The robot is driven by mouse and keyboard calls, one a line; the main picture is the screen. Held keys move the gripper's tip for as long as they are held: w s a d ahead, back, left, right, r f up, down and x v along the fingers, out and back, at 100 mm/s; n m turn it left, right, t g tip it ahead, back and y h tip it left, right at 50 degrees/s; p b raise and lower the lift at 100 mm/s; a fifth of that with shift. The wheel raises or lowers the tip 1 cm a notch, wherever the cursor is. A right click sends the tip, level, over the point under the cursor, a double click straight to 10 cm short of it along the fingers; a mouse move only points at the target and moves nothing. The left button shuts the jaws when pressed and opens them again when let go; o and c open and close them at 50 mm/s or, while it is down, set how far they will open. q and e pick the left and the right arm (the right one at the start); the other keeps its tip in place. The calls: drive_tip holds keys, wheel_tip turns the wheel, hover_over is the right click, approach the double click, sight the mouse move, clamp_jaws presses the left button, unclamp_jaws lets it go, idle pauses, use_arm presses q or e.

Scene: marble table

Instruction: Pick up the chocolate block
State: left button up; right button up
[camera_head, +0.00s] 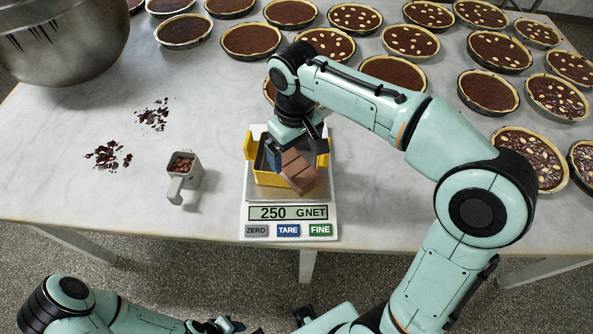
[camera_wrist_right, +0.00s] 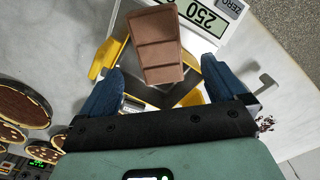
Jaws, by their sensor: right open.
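The brown segmented chocolate block (camera_head: 300,174) leans at a tilt in or over a yellow container (camera_head: 272,180) on the scale (camera_head: 252,203). In the right wrist view the block (camera_wrist_right: 157,45) lies ahead of and between the blue fingers. My right gripper (camera_head: 288,150) is open above the container, close to the block; it also shows in the wrist view (camera_wrist_right: 160,78). Whether a finger touches the block I cannot tell. The arm hides part of the container. My left gripper (camera_head: 215,326) is low at the bottom edge, away from the table, its fingers unclear.
The scale display (camera_head: 287,213) reads 250. A grey cup (camera_head: 182,175) of brown pieces stands left of the scale, with chocolate shavings (camera_head: 108,156) further left. A metal bowl (camera_head: 62,40) is at back left. Several tarts (camera_head: 410,41) fill the back and right.

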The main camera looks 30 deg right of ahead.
sight(295, 165)
drive_tip(key=f, duration=0.5)
drive_tip(key=shift+w+f+b, duration=0.2)
drive_tip(key=shift+f+b, duration=0.1)
drive_tip(key=c, duration=1.4)
use_arm(q)
drive_tip(key=shift+s+f, duration=0.15)
drive_tip(key=shift+f, duration=0.2)
use_arm(e)
drive_tip(key=shift+r, duration=0.15)
